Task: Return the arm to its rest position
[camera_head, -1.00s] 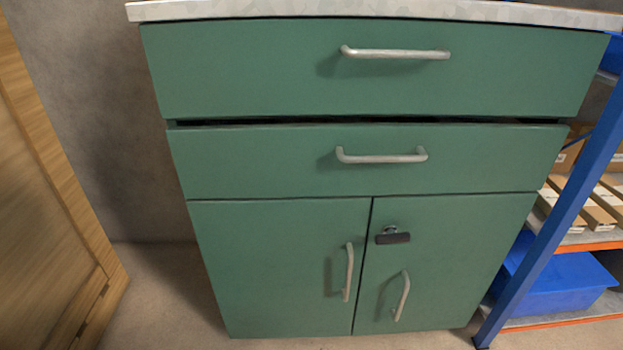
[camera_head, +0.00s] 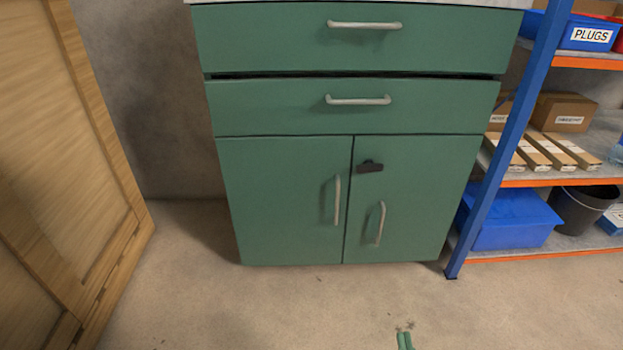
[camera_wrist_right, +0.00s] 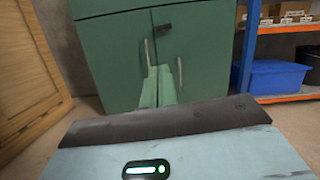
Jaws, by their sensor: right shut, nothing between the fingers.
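My right gripper (camera_head: 404,338) shows at the bottom edge of the head view, as two slim green fingers close together over the floor. It is shut and empty, and clear of the cabinet. In the right wrist view its fingers (camera_wrist_right: 157,82) point toward the cabinet's lower doors. The rest of the right arm is out of the head view. My left gripper is not in view. The green cabinet (camera_head: 290,190) stands ahead with two drawers above two doors. Both doors look shut. A dark gap runs between the upper drawer (camera_head: 270,42) and the lower drawer (camera_head: 265,112).
A wooden panelled door or cupboard (camera_head: 95,150) stands at the left. A shelf rack with a blue post (camera_head: 510,130) stands at the right, holding blue bins (camera_head: 508,220), cardboard boxes (camera_head: 565,112) and a dark bucket (camera_head: 583,208). The floor before the cabinet is clear.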

